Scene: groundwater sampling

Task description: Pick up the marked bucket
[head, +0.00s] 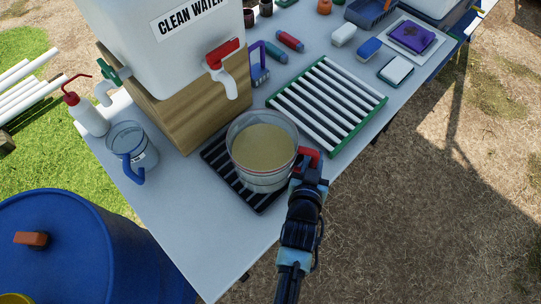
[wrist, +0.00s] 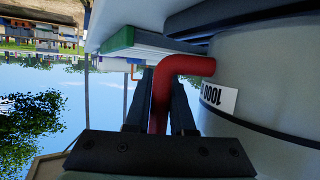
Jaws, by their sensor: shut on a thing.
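The marked bucket (head: 262,178) is a clear, round vessel with a red side handle and cloudy yellowish liquid inside. It is at the black slatted mat (head: 218,160), below the red tap; I cannot tell whether it touches the mat. In the wrist view the bucket's grey wall (wrist: 260,110) fills the right side, with a white label (wrist: 218,95) reading 1000 upside down. My gripper (head: 308,172) is at the bucket's right side, shut on its red handle (wrist: 195,65). The fingers (wrist: 161,95) stand on both sides of the handle's upright part.
A white clean-water tank (head: 180,60) on a wooden block (head: 190,110) stands behind, its red tap (head: 222,55) close above the bucket. A jug with a blue handle (head: 132,150) stands left. A green-framed rack (head: 325,105) lies right. The table's front left corner is clear.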

